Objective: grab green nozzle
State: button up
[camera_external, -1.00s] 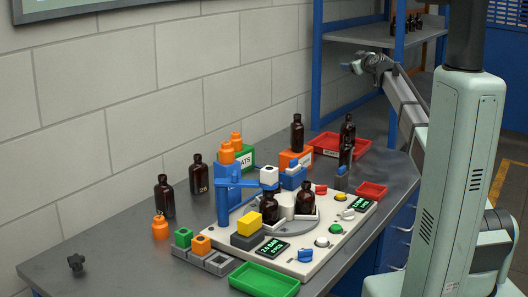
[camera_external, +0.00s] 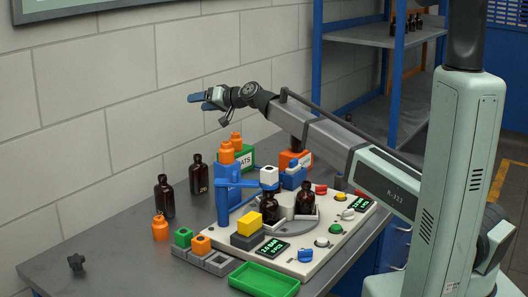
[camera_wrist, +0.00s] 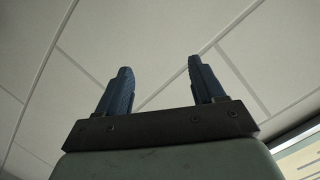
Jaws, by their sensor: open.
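The green nozzle is probably the small green block (camera_external: 183,237) with a dark top, in the grey holder (camera_external: 207,260) at the front left of the machine's board in the external view. An orange block (camera_external: 201,245) of like shape sits beside it, to its right. My gripper (camera_external: 197,102) is high above the table near the wall, well above and apart from the green block. In the wrist view its two blue fingers (camera_wrist: 160,88) are spread with nothing between them, facing the wall. The green block does not show in the wrist view.
A blue post (camera_external: 223,200) with an arm stands behind the holder. Brown bottles (camera_external: 165,197) and an orange cap piece (camera_external: 160,228) stand to its left. A green tray (camera_external: 264,280) lies in front. The table's left front is mostly clear, except a black knob (camera_external: 76,262).

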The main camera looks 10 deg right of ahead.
jog(key=s+a+f+n+g, duration=0.2)
jog(key=s+a+f+g, duration=0.1)
jog(key=s+a, duration=0.55)
jog(key=n+g+h, duration=0.4)
jog(key=g+h, duration=0.2)
jog(key=h, duration=0.6)
send_over(186, 232)
notch_tip(186, 232, down, 7)
jog(key=f, duration=0.7)
jog(key=shift+d+f, duration=0.15)
jog(key=shift+d, duration=0.05)
jog(key=shift+s+a+f, duration=0.1)
jog(key=shift+f, duration=1.2)
jog(key=shift+a+f, duration=0.1)
jog(key=shift+f, duration=1.2)
jog(key=c, duration=1.1)
